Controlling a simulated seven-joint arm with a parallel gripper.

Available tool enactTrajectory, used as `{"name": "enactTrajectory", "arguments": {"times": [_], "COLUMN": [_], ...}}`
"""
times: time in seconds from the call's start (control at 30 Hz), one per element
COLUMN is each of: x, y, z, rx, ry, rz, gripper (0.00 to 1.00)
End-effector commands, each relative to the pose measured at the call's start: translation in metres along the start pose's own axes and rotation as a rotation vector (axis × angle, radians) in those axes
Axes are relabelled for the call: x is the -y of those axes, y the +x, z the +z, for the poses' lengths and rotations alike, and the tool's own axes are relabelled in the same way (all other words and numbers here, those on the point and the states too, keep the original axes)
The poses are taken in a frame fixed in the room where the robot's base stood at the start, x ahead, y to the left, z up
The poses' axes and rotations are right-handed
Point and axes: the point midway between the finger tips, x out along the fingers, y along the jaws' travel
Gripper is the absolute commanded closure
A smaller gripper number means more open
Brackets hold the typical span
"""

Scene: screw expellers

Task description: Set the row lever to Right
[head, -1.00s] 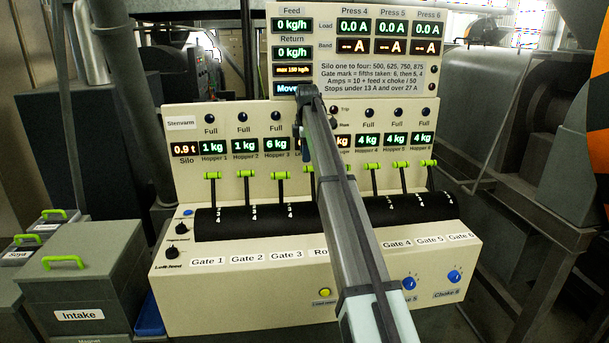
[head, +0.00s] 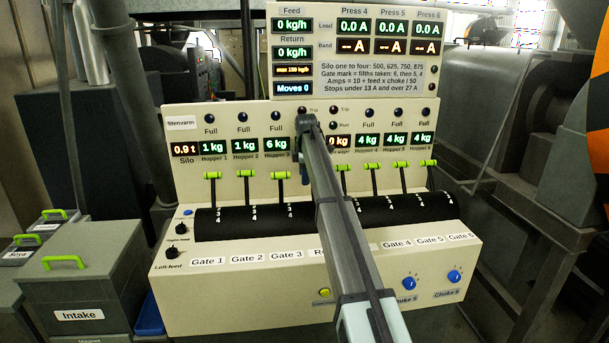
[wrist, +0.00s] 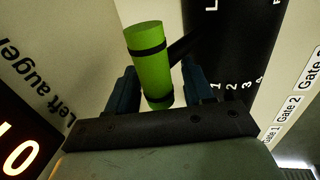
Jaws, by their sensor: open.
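The row lever's green cylindrical handle (wrist: 147,55), with black bands, shows in the wrist view between my gripper's two blue-grey fingers (wrist: 160,90). The fingers are open on either side of it; I cannot tell whether they touch it. Its dark stem runs toward the black drum (wrist: 228,50), where a white "L" shows at the top edge. In the head view my gripper (head: 304,154) points down in front of the panel, and my arm hides this lever. The row label (head: 318,252) is mostly covered by my arm.
Green-topped gate levers stand close on both sides, with Gate 3's lever (head: 280,175) at left and another lever (head: 343,167) just right of my arm. The display panel (head: 355,50) rises behind. Choke knobs (head: 409,283) sit on the lower front.

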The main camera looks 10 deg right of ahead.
Motion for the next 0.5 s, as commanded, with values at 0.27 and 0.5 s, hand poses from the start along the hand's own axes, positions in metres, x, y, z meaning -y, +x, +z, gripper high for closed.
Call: {"name": "enactTrajectory", "arguments": {"times": [0.27, 0.5], "x": [0.0001, 0.0001], "y": [-0.0001, -0.0001], "z": [0.0, 0.0], "rx": [0.0, 0.0], "ry": [0.0, 0.0], "rz": [-0.001, -0.001], "gripper": [0.68, 0.91]}}
